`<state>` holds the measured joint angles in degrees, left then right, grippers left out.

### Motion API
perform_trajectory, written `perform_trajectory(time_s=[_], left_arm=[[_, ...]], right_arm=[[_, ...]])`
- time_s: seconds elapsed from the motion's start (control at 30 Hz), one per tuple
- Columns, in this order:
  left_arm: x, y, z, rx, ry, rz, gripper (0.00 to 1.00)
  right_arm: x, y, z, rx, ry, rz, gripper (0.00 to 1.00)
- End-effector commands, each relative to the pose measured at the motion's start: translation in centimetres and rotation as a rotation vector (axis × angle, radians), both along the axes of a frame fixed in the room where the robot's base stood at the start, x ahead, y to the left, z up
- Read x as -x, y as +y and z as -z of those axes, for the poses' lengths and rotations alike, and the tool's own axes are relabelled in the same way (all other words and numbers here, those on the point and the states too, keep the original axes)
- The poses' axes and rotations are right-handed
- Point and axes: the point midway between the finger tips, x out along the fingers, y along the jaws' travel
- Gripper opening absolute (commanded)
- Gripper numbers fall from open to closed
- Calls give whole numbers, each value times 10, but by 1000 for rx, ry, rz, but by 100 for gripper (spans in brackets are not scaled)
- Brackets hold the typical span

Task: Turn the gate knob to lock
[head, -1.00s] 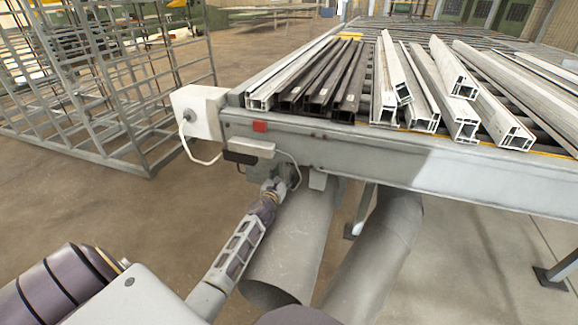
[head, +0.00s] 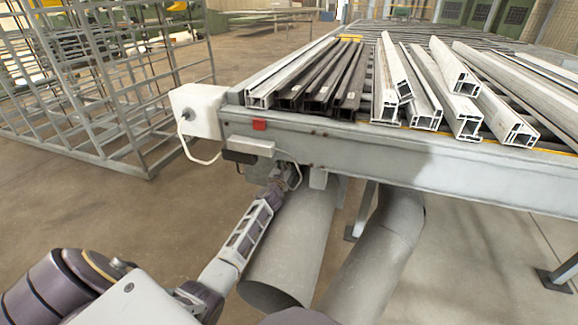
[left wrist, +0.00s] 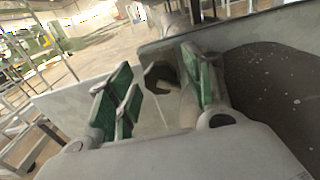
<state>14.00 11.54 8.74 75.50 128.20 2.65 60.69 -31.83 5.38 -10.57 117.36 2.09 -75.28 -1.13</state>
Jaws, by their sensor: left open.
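My left gripper (head: 284,178) reaches under the near left corner of the bench, close to the top of a grey pipe. In the left wrist view its green-padded fingers (left wrist: 158,85) are spread apart. A small dark, rounded part with a paler piece (left wrist: 160,76) shows between and beyond the fingers; it may be the gate knob, but I cannot tell for sure. Whether the fingers touch it is unclear. In the head view the arm and bench edge hide that spot. My right gripper is not in view.
The bench frame (head: 400,160) overhangs the gripper and carries several profiles. A white box (head: 196,110) with a round fitting and cable sits on its corner. Large grey pipes (head: 290,250) run below. A wire rack (head: 110,90) stands left; the floor between is clear.

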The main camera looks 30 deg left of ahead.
Motion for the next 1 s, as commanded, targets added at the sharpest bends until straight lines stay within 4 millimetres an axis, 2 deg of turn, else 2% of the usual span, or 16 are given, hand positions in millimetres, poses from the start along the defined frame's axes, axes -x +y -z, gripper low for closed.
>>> perform_trajectory(time_s=[0.37, 0.7, 1.0], left_arm=[[-2, 0, -1, 0, -1, 0, 51], [-2, 1, -1, 0, -1, 0, 9], [-2, 1, -1, -20, 5, -1, 9]], right_arm=[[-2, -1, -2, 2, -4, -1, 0], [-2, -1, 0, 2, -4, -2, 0], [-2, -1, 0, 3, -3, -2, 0]])
